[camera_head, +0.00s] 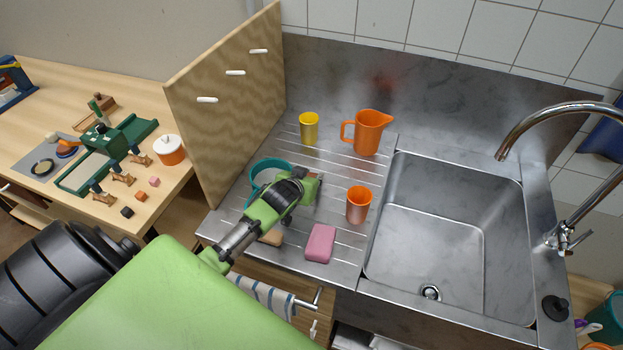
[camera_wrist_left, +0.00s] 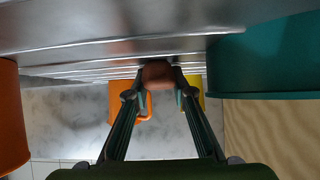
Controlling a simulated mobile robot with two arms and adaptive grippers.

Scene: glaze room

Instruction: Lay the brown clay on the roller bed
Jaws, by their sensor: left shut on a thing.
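My left gripper (camera_head: 308,188) is low over the ribbed steel drainboard. Its fingertips are shut on a small reddish-brown lump, which looks like the brown clay (camera_wrist_left: 158,73) in the left wrist view. In the head view the gripper mostly hides the lump. The green slab roller, with a pale framed roller bed (camera_head: 86,174), stands on the wooden table at the left, well away from the gripper. My right gripper is not in view.
Around the gripper stand a teal container (camera_head: 262,168), an orange cup (camera_head: 358,205), a yellow cup (camera_head: 309,129), an orange jug (camera_head: 369,133) and a pink block (camera_head: 320,243). A tall plywood panel (camera_head: 228,105) separates drainboard and table. Small cubes and an orange-white pot (camera_head: 170,151) stand near the roller.

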